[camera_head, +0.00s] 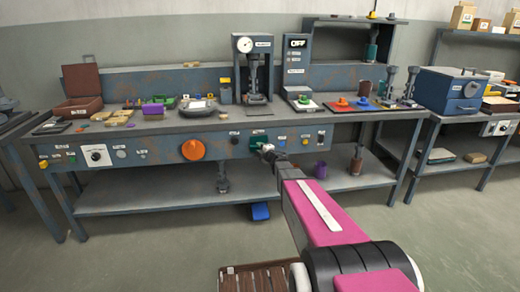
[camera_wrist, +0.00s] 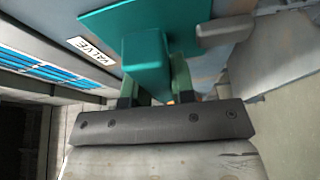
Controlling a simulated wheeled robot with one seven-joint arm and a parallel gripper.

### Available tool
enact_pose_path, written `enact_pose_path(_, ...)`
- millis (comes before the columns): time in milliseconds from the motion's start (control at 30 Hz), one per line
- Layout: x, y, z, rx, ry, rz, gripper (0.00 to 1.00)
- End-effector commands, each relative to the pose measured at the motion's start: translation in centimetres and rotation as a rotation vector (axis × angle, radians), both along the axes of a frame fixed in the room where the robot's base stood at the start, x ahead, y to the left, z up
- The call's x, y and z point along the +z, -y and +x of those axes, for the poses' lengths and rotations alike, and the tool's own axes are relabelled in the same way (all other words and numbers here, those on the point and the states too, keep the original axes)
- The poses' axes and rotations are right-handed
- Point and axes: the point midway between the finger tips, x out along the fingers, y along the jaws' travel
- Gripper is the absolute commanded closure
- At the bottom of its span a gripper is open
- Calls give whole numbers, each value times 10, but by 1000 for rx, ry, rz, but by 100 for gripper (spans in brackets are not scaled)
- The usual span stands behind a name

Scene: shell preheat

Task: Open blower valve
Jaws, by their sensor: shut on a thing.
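The blower valve is a teal handle on a teal plate, set in the front panel of the workbench. In the wrist view the teal valve handle (camera_wrist: 147,62) stands out from its plate, beside a white label reading VALVE (camera_wrist: 91,50). My gripper (camera_wrist: 155,88) is shut on this handle, with a finger on either side of it. In the head view the teal valve plate (camera_head: 258,140) shows just behind my gripper (camera_head: 266,150), which hides part of it. The handle's exact angle is hard to tell.
A large orange knob (camera_head: 193,149) sits on the panel to the left. A grey lever-like part (camera_wrist: 225,31) is close to the right of the valve. The lower shelf (camera_head: 130,200) is mostly clear. A slatted wooden pallet (camera_head: 255,278) lies on the floor.

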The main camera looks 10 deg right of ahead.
Motion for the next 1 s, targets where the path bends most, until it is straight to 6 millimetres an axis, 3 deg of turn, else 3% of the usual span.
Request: enact_pose_path(1000, -2, 0, 0, 0, -2, 919, 100)
